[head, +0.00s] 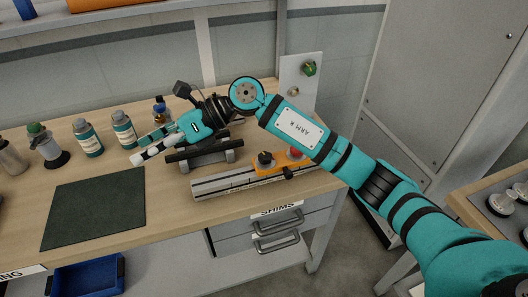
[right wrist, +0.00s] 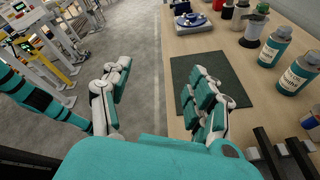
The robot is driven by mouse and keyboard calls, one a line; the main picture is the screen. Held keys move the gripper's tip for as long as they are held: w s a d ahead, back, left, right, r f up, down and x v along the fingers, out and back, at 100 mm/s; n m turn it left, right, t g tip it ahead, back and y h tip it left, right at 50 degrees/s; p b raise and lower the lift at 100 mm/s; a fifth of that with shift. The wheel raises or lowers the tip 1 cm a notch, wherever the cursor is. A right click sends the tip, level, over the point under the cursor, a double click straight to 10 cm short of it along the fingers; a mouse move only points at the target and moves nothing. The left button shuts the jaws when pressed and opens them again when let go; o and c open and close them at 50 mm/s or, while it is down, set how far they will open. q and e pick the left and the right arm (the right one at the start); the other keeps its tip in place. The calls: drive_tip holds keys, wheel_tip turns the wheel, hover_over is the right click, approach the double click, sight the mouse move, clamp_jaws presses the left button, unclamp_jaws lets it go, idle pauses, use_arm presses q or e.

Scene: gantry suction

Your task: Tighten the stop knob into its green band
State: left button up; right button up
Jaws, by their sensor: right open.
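An orange stop block (head: 270,168) sits on a grey slotted rail (head: 235,182) at the front right of the bench. A black knob (head: 265,157) stands on the block, with a red round part (head: 295,153) beside it. A smaller dark knob (head: 288,173) sticks out at the block's front. I cannot make out a green band on any of them. My right gripper (head: 147,148) is open and empty above the bench, left of the rail and apart from the block. It also shows open in the right wrist view (right wrist: 157,85). My left gripper is not in view.
A dark mat (head: 95,205) lies on the bench's left part, with several bottles (head: 88,138) behind it. A black-and-grey fixture (head: 205,150) stands behind the rail. An upright plate (head: 300,85) carries a green part (head: 310,69). A blue bin (head: 88,277) sits below.

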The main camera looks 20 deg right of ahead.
drive_tip(key=w+d+f+n+h, duration=0.25)
drive_tip(key=w+d+h, duration=0.25)
drive_tip(key=d+h, duration=0.3)
wheel_tip(320, 180, up, 5)
drive_tip(key=m+t+h, duration=0.1)
drive_tip(key=m+h, duration=0.1)
drive_tip(key=h, duration=0.4)
hover_over(264, 155)
wheel_tip(264, 155, down, 17)
drive_tip(key=p, duration=0.3)
drive_tip(key=shift+f, duration=0.15)
